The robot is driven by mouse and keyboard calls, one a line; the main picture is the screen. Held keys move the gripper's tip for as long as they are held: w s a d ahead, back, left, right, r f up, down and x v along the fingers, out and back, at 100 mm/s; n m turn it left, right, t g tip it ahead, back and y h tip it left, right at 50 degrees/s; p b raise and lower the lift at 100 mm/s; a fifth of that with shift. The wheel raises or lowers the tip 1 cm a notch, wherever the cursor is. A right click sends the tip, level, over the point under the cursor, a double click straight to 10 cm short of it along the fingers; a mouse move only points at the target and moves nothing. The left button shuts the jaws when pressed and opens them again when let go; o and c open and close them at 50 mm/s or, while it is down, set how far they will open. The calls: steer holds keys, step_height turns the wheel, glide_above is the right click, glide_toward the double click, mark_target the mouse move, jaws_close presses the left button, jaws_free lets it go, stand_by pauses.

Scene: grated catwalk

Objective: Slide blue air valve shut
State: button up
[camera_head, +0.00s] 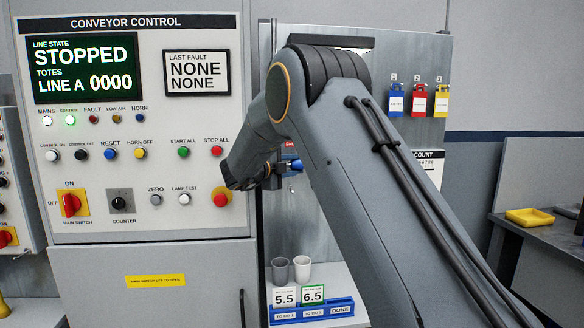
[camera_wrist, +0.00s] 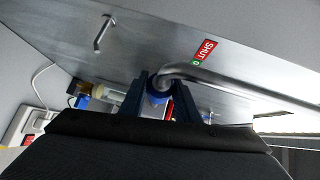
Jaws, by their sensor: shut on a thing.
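The blue air valve (camera_wrist: 157,97) shows as a blue ring on a grey metal pipe (camera_wrist: 230,84) in the wrist view. My gripper (camera_wrist: 160,104) has its two dark fingers on either side of the blue part and is shut on it. In the head view a bit of blue (camera_head: 296,166) shows at the tip of my gripper (camera_head: 280,172), beside the control cabinet. My arm covers much of the valve there. A red SHUT label (camera_wrist: 207,48) with a green end is on the panel near the pipe. The slider's exact position is hidden.
The conveyor control cabinet (camera_head: 150,222) with buttons stands left of my gripper. Below are two cups (camera_head: 302,268) and a blue tray (camera_head: 330,306) on a shelf. A metal handle (camera_wrist: 103,33) sticks out in the wrist view.

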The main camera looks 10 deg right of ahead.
mark_target(291, 165)
steer(key=o, duration=1)
steer(key=shift+a, duration=0.35)
steer(key=shift+o, duration=0.2)
steer(key=shift+d, duration=0.2)
steer(key=shift+b+v, duration=1.3)
steer(key=shift+v, duration=2.6)
